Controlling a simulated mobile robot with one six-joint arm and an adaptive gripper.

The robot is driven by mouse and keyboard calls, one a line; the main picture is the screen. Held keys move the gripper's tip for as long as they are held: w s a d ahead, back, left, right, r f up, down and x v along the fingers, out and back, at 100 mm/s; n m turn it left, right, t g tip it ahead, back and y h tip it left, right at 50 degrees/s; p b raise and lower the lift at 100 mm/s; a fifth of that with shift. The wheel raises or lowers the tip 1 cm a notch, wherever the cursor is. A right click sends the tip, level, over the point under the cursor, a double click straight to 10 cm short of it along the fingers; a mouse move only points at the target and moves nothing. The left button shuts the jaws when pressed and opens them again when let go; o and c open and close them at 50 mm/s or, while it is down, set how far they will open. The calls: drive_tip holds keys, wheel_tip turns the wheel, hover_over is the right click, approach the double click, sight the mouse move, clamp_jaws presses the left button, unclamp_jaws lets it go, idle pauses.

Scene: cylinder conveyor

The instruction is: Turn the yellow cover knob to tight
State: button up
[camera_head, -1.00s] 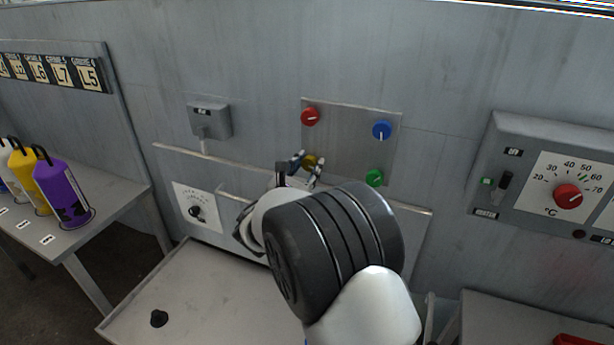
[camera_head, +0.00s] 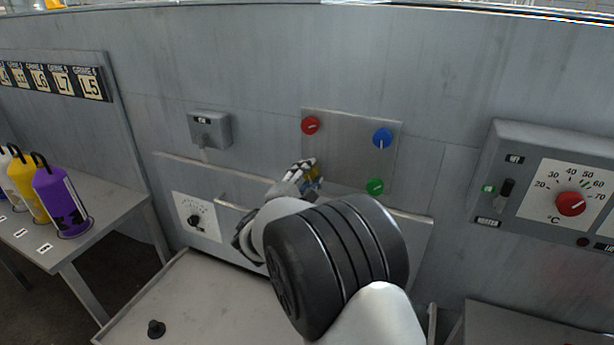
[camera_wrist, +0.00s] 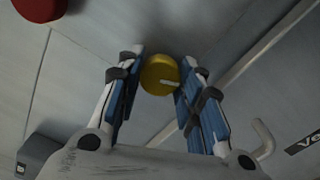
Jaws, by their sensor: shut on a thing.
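The yellow knob (camera_wrist: 157,76) sits on the grey metal cover plate (camera_head: 352,150), at its lower left corner. In the wrist view its round face and pale pointer mark show between the blue finger pads of my gripper (camera_wrist: 160,80). My gripper is shut on the knob, with one finger on each side. In the head view my gripper (camera_head: 309,174) reaches up to the plate, and only part of the yellow knob (camera_head: 315,172) shows past the fingers.
A red knob (camera_head: 310,125), a blue knob (camera_head: 382,138) and a green knob (camera_head: 375,187) sit at the plate's other corners. A temperature panel (camera_head: 500,175) is at right. A handle (camera_wrist: 264,138) juts out near my right finger in the wrist view.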

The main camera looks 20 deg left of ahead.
drive_tip(key=shift+m, duration=1.5)
drive_tip(key=o, duration=1.1)
drive_tip(key=shift+c, duration=0.2)
drive_tip(key=s+a, duration=0.1)
drive_tip(key=s, duration=1.1)
drive_tip(key=shift+a, duration=0.35)
